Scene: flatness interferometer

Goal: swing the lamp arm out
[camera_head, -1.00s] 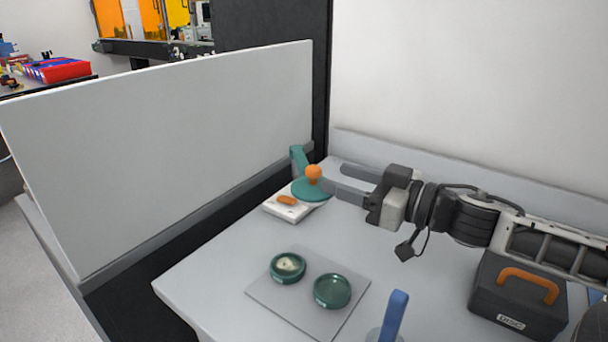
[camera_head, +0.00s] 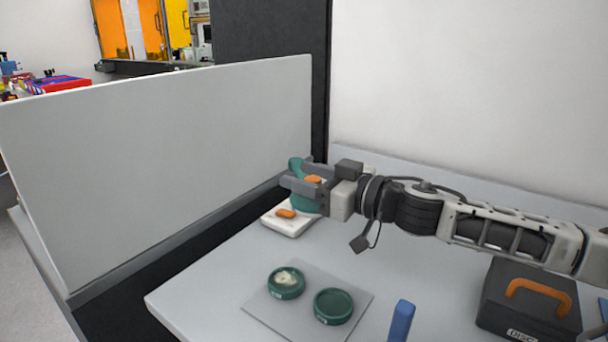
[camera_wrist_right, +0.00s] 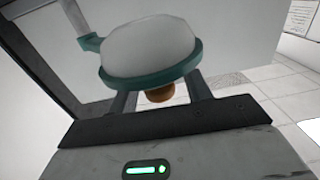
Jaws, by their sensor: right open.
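The lamp arm is teal, with a round head (camera_head: 304,202) and an orange knob (camera_head: 313,180), on a white base (camera_head: 289,225) with an orange button (camera_head: 286,213). The right wrist view shows the lamp's white dome (camera_wrist_right: 150,45) in a teal rim and the orange knob (camera_wrist_right: 160,94) between my fingers. My right gripper (camera_head: 298,178) is open, its fingers on either side of the knob. Some space shows beside the knob, and contact cannot be told. The gripper hides part of the lamp in the head view. My left gripper is not in view.
A grey mat (camera_head: 262,305) with two green round dishes (camera_head: 286,284) (camera_head: 333,307) lies in front. A blue handle (camera_head: 401,321) stands at the front. A dark case (camera_head: 500,302) with an orange handle is at right. A tall grey panel (camera_head: 160,160) stands at left, close behind the lamp.

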